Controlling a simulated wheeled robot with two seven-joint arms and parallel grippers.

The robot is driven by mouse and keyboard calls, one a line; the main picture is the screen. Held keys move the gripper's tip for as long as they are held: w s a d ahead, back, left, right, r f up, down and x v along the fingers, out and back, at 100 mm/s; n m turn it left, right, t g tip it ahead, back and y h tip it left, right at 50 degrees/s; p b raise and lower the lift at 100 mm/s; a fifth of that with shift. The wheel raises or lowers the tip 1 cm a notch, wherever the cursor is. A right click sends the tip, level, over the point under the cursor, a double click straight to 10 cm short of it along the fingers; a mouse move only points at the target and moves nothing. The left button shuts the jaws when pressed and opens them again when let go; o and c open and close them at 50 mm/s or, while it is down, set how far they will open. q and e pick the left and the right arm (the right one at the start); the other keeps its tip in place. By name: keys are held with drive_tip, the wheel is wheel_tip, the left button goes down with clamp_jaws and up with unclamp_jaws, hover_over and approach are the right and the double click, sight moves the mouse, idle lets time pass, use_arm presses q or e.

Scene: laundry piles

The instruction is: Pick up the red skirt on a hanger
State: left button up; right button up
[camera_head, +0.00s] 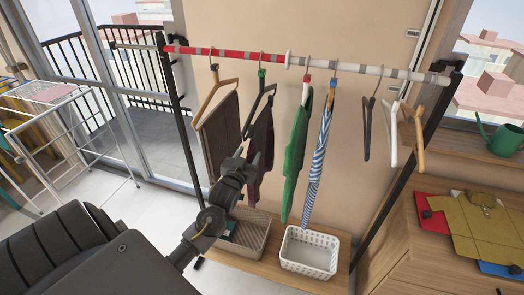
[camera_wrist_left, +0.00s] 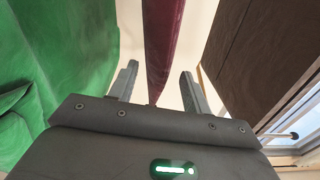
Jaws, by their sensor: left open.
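A dark maroon garment (camera_head: 262,142), the closest match to the red skirt, hangs from a black hanger (camera_head: 259,98) with a green tag on the rack rail. My left gripper (camera_head: 246,160) is at the lower part of this garment, partly in front of it. In the left wrist view the gripper (camera_wrist_left: 160,70) is open. The maroon cloth (camera_wrist_left: 161,45) shows edge-on as a narrow strip between the fingers in the picture. I cannot tell how deep it lies between them or whether it touches. My right gripper is not in view.
A brown garment (camera_head: 220,138) hangs to the left and a green one (camera_head: 296,150) to the right, both close. A blue-striped garment (camera_head: 319,150) and empty hangers (camera_head: 392,130) follow. Below are a beige basket (camera_head: 255,240) and a white basket (camera_head: 310,255).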

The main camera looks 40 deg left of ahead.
sight(255, 147)
use_arm(q)
drive_tip(key=x, duration=0.1)
drive_tip(key=p+x, duration=0.1)
drive_tip(key=x, duration=0.2)
drive_tip(key=shift+d+r+p, duration=0.1)
drive_tip(key=shift+d+p, duration=0.2)
drive_tip(key=shift+w+a, duration=0.15)
drive_tip(key=shift+w, duration=0.4)
drive_tip(key=c, duration=0.9)
clamp_jaws()
